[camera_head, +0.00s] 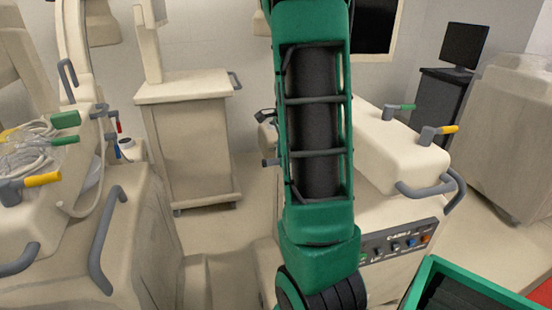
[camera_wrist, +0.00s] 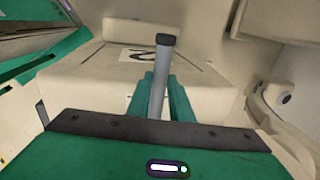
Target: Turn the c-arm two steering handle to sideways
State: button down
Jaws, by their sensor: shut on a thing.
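The c-arm two cart (camera_head: 325,215) is a cream body at centre right in the head view, with its name on the dark front panel (camera_head: 398,243). In the wrist view my gripper (camera_wrist: 160,92) has its green fingers on both sides of a grey steering handle (camera_wrist: 160,63) with a dark end cap, and is shut on it. The handle points up in that picture, over the cream cart top. In the head view my green arm hides the gripper and the middle of the cart.
A green-tipped lever (camera_head: 398,108) and a yellow-tipped lever (camera_head: 440,131) stand on the cart's right part. A grey rail (camera_head: 430,190) juts from its front right. Another cream cart (camera_head: 130,235) with cables stands left. A green-rimmed bin (camera_head: 470,270) is at lower right.

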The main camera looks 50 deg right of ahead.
jog(key=c, duration=1.6)
grip_release()
jog(key=shift+w, duration=0.1)
jog(key=r, duration=0.3)
jog(key=s+r, duration=0.1)
jog(key=r, duration=0.3)
jog(key=a+r, duration=0.1)
jog(key=r, duration=0.2)
jog(key=shift+s+a+r, duration=0.1)
jog(key=shift+s+r, duration=0.15)
jog(key=shift+s, duration=0.05)
